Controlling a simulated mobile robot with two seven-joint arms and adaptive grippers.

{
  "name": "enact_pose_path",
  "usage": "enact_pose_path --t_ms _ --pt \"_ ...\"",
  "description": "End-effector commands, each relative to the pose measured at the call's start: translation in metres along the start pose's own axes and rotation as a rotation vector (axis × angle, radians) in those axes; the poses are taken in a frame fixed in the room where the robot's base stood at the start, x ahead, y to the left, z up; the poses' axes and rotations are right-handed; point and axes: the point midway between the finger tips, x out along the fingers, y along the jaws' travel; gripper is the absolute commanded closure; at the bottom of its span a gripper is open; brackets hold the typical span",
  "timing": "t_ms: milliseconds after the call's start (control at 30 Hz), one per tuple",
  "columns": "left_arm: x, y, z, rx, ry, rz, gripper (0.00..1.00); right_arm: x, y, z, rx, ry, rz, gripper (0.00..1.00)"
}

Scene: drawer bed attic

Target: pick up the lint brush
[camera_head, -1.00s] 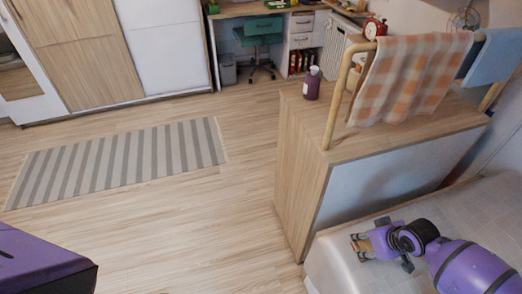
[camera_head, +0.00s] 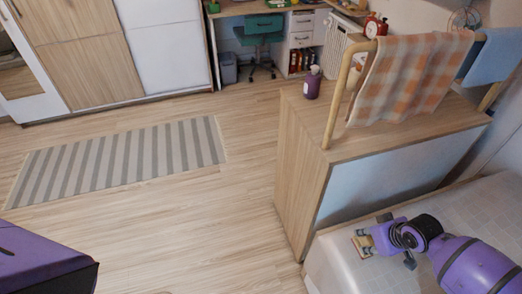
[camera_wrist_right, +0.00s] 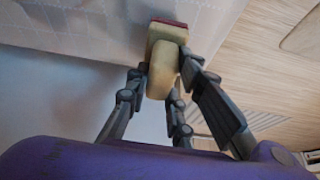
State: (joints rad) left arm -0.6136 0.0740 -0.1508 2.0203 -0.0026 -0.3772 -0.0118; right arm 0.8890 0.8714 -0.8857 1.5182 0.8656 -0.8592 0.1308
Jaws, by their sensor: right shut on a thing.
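The lint brush shows in the right wrist view as a pale yellow-tan body and handle (camera_wrist_right: 164,70) with a dark red edge at its far end. In the head view it is a small tan piece (camera_head: 359,247) at the tip of my right gripper (camera_head: 364,244), over the pale bed-like surface at the lower right. My right gripper, also in the right wrist view (camera_wrist_right: 168,88), has its dark fingers closed around the handle. Whether the brush touches the surface is hard to tell. My left gripper is not clearly in view.
The pale surface (camera_head: 330,262) lies beside a wooden cabinet (camera_head: 300,175). On the cabinet are a purple bottle (camera_head: 312,83) and a rail with a checked orange cloth (camera_head: 410,78). Open floor with a striped rug (camera_head: 120,160) is at the left.

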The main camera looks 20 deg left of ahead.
Motion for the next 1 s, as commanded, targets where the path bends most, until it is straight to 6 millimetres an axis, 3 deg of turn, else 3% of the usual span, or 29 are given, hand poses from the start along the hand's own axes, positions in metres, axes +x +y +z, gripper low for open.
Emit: enact_pose_path --t_ms 67,333,500,733,1000 --pt "0.0 0.0 -0.007 0.0 0.011 0.001 0.6 -0.015 0.001 -0.007 -0.003 0.005 0.003 1.0" --pt "-0.008 -0.001 -0.025 -0.004 0.036 0.001 0.6 -0.09 -0.018 0.011 -0.005 0.005 0.003 1.0" --pt "-0.01 0.0 -0.028 -0.007 0.041 0.001 0.6 -0.12 -0.036 0.043 -0.003 0.0 0.0 1.0" --pt "-0.012 0.0 -0.029 -0.008 0.042 0.002 0.6 -0.148 -0.051 0.067 -0.002 0.001 0.001 1.0" --pt "-0.012 0.0 -0.029 -0.008 0.04 0.002 0.6 -0.156 -0.056 0.074 -0.001 0.003 0.001 1.0"
